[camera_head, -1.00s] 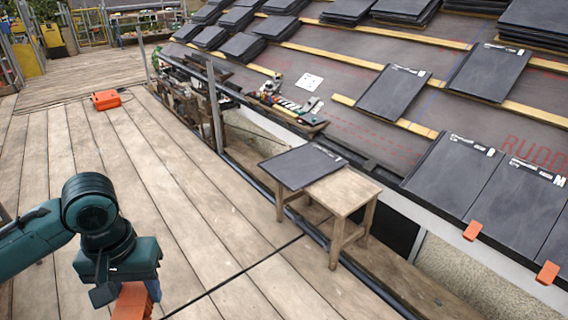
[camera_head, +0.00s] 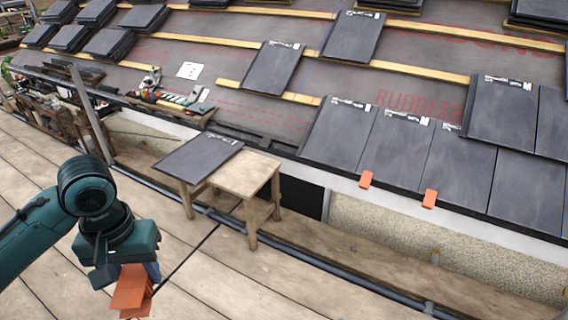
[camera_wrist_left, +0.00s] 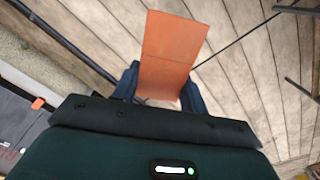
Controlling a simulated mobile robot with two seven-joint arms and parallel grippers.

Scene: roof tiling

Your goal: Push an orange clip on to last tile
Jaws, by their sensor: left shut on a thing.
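My left gripper (camera_head: 128,272) is shut on an orange clip (camera_head: 130,292), held low over the walkway boards, well apart from the roof. In the left wrist view the clip (camera_wrist_left: 172,45) sticks out flat between the two fingers (camera_wrist_left: 160,92). The bottom row of dark tiles starts at the left with an end tile (camera_head: 338,140), with another tile (camera_head: 396,150) to its right. One orange clip (camera_head: 366,180) sits at the lower edge near the joint of these two. A second clip (camera_head: 430,199) sits further right along the same edge. My right gripper is out of view.
A wooden stool (camera_head: 243,178) with a loose dark tile (camera_head: 198,157) on it stands between the walkway and the eaves. A dark pipe (camera_head: 300,253) runs along the walkway's edge. Tools lie on a board (camera_head: 175,108) at the left. The boards in front are clear.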

